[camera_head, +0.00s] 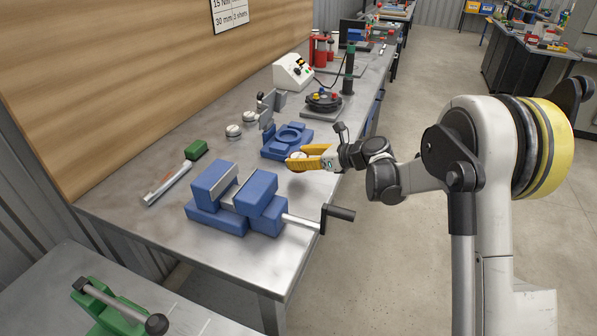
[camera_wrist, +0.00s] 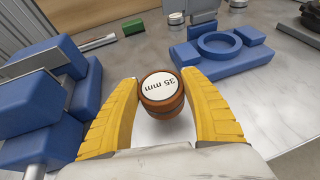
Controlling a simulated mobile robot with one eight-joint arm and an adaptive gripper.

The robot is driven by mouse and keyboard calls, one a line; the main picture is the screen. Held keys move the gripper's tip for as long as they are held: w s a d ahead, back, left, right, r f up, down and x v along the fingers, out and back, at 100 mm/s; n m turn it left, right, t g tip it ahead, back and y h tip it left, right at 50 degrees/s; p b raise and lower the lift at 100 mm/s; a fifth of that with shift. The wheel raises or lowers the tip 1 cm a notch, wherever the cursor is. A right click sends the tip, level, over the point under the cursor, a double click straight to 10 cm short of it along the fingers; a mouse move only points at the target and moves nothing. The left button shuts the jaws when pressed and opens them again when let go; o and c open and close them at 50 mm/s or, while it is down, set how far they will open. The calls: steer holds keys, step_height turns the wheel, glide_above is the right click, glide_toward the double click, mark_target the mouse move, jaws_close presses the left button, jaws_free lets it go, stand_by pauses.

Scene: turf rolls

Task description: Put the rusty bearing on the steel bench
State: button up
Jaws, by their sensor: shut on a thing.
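The rusty bearing (camera_wrist: 162,95) is a brown, rust-coloured cylinder with a white top label reading "35 mm". My gripper (camera_wrist: 163,92) has yellow fingers and is shut on it, with one finger on each side. In the head view my gripper (camera_head: 303,157) is over the near right part of the steel bench (camera_head: 165,225), and the bearing (camera_head: 297,157) shows only as a small patch between the fingers. I cannot tell whether the bearing touches the bench top.
A blue vise (camera_head: 236,198) with a crank stands just left of my gripper. A blue ring fixture (camera_head: 288,138) lies behind it. Small white-topped cylinders (camera_head: 233,131), a green-ended tool (camera_head: 178,172) and a round dial stand (camera_head: 323,102) are on the bench. Bare bench lies front left.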

steer(key=shift+a+f, duration=0.2)
steer(key=shift+a, duration=0.05)
steer(key=shift+s+f+b, duration=0.1)
steer(key=shift+f+b, duration=0.9)
steer(key=shift+f, duration=0.85)
steer(key=shift+f, duration=0.25)
steer(key=o, duration=1.4)
steer(key=shift+r, duration=0.15)
steer(key=shift+d+r, duration=0.2)
steer(key=p+v, duration=0.3)
steer(key=v, duration=0.8)
steer(key=shift+s+d, duration=0.25)
steer(key=shift+d, duration=0.05)
